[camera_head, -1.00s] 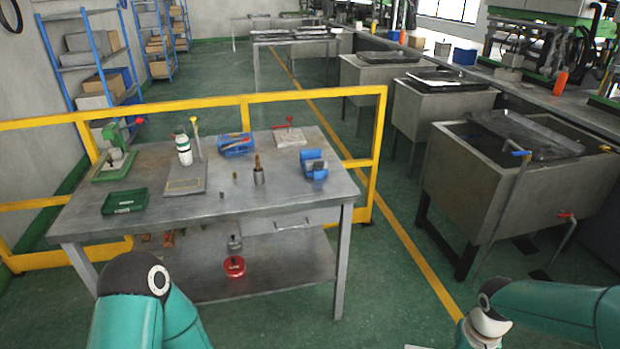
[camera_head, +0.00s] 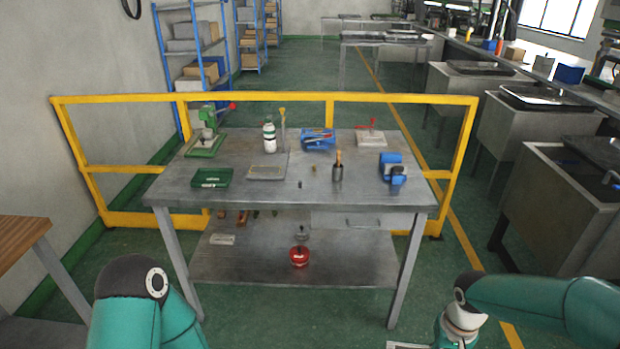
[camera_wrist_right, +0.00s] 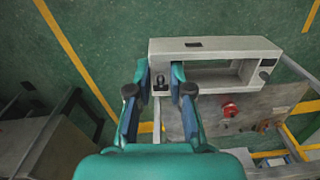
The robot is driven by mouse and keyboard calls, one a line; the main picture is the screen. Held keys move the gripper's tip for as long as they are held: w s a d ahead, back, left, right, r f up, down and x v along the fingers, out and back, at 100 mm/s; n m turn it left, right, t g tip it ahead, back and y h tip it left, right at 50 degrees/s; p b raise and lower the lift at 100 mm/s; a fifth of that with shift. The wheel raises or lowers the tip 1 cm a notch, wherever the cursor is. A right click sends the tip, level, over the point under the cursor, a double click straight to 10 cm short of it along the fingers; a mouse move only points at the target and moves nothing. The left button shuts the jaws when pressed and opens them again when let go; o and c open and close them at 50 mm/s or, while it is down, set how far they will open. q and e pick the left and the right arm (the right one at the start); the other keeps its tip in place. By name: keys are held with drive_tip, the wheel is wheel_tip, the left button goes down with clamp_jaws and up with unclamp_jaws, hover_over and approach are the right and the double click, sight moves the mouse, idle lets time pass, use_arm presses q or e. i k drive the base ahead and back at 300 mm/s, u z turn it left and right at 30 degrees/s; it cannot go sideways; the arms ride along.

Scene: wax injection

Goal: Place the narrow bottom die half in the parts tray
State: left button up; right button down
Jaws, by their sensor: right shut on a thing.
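My right gripper (camera_wrist_right: 160,90) has its two fingers closed on a pale grey block (camera_wrist_right: 215,46) with a large rectangular opening. It looks like the die half, but I cannot tell whether it is the narrow bottom one. The block is held in the air, and the floor and table show beyond it. A shallow green tray (camera_head: 211,184), which may be the parts tray, lies on the left front of the metal table (camera_head: 240,194), well ahead of me. My left gripper is out of view.
A wooden-topped table (camera_head: 18,240) stands at left. Green floor before me is clear.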

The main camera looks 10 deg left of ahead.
sight(213, 180)
drive_tip(key=z, duration=1.3)
drive_tip(key=i, duration=0.1)
drive_tip(key=u, duration=2.7)
drive_tip(key=i, duration=1.65)
drive_tip(key=z, duration=0.05)
